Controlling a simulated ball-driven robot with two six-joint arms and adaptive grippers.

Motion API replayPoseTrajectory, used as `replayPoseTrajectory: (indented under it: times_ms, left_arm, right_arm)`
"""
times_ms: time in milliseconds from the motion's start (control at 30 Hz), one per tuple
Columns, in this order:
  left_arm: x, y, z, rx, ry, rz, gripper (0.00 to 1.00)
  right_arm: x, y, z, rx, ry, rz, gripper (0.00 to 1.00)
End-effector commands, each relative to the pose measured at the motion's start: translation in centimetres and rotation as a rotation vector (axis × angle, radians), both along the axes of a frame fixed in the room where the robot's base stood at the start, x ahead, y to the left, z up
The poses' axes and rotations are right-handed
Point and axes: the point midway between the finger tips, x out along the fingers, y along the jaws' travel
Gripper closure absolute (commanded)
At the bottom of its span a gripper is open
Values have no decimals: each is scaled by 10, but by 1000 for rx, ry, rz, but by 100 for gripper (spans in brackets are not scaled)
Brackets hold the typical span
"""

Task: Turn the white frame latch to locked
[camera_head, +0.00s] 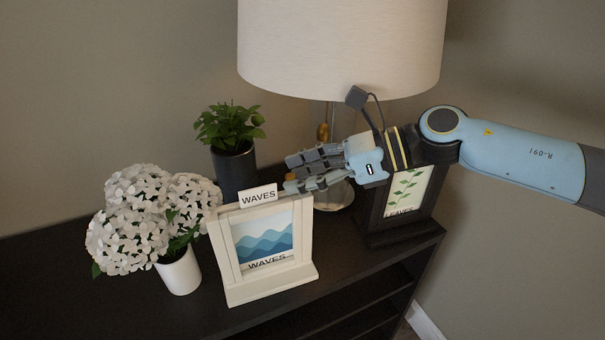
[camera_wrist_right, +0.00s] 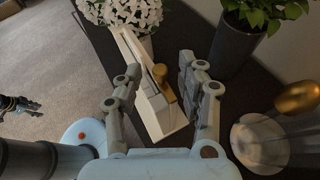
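The white frame (camera_head: 302,272) with a blue wave picture and a WAVES tag stands upright on the dark cabinet. In the right wrist view I see the white frame (camera_wrist_right: 140,57) from behind, with a gold latch (camera_wrist_right: 163,84) on its back. The latch is hidden in the head view. My right gripper (camera_head: 288,174) is above and behind the frame's top right corner. In the right wrist view my right gripper (camera_wrist_right: 160,66) is open and empty, its fingers on either side of the latch, apparently apart from it. My left gripper (camera_wrist_right: 18,106) shows small at the left edge, over the carpet.
A white flower pot (camera_head: 180,272) stands left of the frame, and a dark plant pot (camera_head: 234,170) behind it. A lamp (camera_head: 340,45) stands behind my right gripper. A black LEAVES frame (camera_head: 405,232) stands on the right. The cabinet top (camera_head: 70,290) is clear at front left.

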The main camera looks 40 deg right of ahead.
Motion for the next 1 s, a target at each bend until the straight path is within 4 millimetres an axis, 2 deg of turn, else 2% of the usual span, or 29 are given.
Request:
replayPoseTrajectory:
  times_ms: [233,533,833,1000]
  left_arm:
    - [0,0,0,0,0,0,60]
    - [0,0,0,0,0,0,60]
    - [0,0,1,0,-1,0,60]
    - [1,0,9,0,-2,0,60]
  right_arm:
    - [0,0,0,-1,1,0,61]
    - [0,0,0,-1,1,0,100]
    - [0,0,-1,0,2,-3,100]
    - [-1,1,1,0,2,-33,100]
